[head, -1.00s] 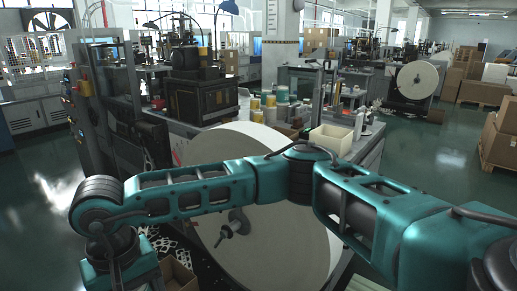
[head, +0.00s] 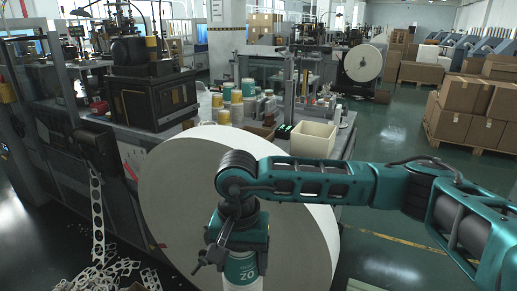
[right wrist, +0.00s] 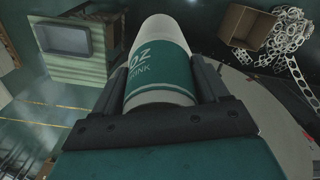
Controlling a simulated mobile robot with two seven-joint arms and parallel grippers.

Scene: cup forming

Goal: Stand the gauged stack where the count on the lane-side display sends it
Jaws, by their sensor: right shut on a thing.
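My right gripper (head: 238,252) hangs at the bottom centre of the head view, in front of the big paper roll, shut on a stack of teal and white cups (head: 242,272). In the right wrist view the held stack (right wrist: 158,75) lies between both fingers, with part of its lettering readable as "OZ" and "DRINK". Several yellow, white and teal cup stacks (head: 237,108) stand on the bench behind the roll. A small dark box with green marks (head: 284,131) sits beside them; I cannot read a count on it. My left gripper is out of view.
The large white paper roll (head: 180,190) fills the centre. Punched scrap (head: 95,272) lies at lower left, beside an open cardboard box (right wrist: 247,25). Cartons (head: 460,105) are stacked on a pallet at right; floor before them is clear.

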